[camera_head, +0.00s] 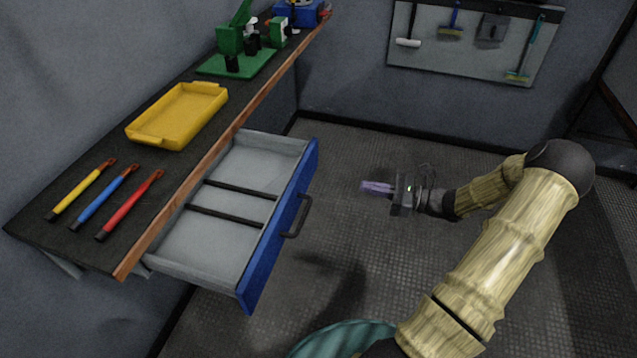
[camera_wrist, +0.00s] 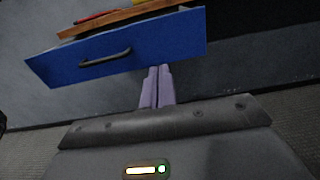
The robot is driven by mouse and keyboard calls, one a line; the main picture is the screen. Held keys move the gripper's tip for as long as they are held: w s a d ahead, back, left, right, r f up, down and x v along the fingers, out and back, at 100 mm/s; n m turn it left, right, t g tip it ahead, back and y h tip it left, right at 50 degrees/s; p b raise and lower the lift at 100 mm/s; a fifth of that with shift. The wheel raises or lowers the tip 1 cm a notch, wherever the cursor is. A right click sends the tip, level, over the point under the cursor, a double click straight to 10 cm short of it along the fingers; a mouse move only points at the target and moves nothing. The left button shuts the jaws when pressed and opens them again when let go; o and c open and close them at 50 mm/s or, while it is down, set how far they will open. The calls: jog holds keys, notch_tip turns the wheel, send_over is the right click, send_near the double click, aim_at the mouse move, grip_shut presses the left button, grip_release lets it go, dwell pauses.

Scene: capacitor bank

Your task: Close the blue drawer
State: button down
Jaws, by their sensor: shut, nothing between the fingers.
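The blue drawer (camera_head: 280,232) is pulled out from under the workbench, with its grey inside showing empty apart from two dark dividers. Its black handle (camera_head: 298,216) is on the blue front. My gripper (camera_head: 376,188) is to the right of the drawer front, apart from it, with its purple fingers pointing left toward it. The fingers are together and hold nothing. In the wrist view the blue drawer front (camera_wrist: 160,48) lies ahead, with the handle (camera_wrist: 105,58) left of my fingertips (camera_wrist: 158,70).
The dark workbench (camera_head: 110,185) has a wooden edge and bears a yellow tray (camera_head: 178,115), red, blue and yellow tools and a green device (camera_head: 238,50). A board (camera_head: 470,45) with hanging brushes is on the back wall. The floor between drawer and gripper is clear.

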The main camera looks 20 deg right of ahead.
aim_at(307, 174)
jog(key=x, duration=1.4)
jog(key=shift+a+f, duration=0.1)
jog(key=shift+a, duration=0.05)
jog(key=shift+w, duration=0.15)
